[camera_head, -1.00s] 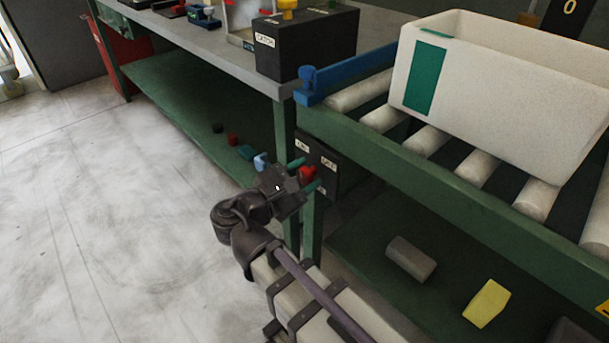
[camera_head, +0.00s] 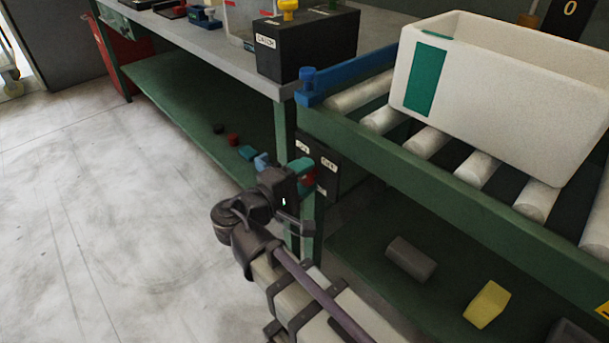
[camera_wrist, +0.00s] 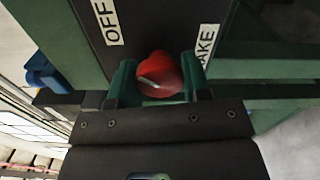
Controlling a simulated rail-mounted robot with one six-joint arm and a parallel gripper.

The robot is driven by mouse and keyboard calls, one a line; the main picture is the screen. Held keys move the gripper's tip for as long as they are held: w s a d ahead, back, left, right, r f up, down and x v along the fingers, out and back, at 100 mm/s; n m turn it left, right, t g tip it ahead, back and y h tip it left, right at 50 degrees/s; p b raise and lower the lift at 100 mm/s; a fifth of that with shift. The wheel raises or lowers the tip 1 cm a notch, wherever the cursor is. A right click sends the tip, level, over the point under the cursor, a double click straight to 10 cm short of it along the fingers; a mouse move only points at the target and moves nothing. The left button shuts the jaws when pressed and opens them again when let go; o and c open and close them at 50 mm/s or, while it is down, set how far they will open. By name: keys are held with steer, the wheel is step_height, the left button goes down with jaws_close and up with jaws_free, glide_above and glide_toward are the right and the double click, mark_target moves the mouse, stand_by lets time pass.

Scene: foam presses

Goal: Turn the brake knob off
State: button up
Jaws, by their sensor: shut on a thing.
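The red brake knob (camera_wrist: 160,76) sits on a dark box (camera_wrist: 150,22) with an OFF label (camera_wrist: 106,20) and a label ending in "AKE" (camera_wrist: 207,38). A pale line on the knob slants across its face. My gripper (camera_wrist: 157,82) has its green fingers on both sides of the knob and is shut on it. In the head view my gripper (camera_head: 303,172) is at the dark box (camera_head: 326,175) under the conveyor's corner. There the knob (camera_head: 309,179) is mostly hidden behind the fingers.
A roller conveyor (camera_head: 385,148) with a white bin (camera_head: 480,105) is above and right of the gripper. A green table leg (camera_head: 284,125) stands close by. The lower shelf holds a grey block (camera_head: 411,258) and a yellow block (camera_head: 486,303). Floor at left is clear.

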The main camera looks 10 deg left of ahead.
steer(key=shift+m, duration=0.9)
steer(key=o, duration=0.9)
steer(key=shift+a, duration=0.1)
steer(key=v, duration=1)
steer(key=shift+s+a, duration=0.2)
steer(key=shift+s, duration=0.1)
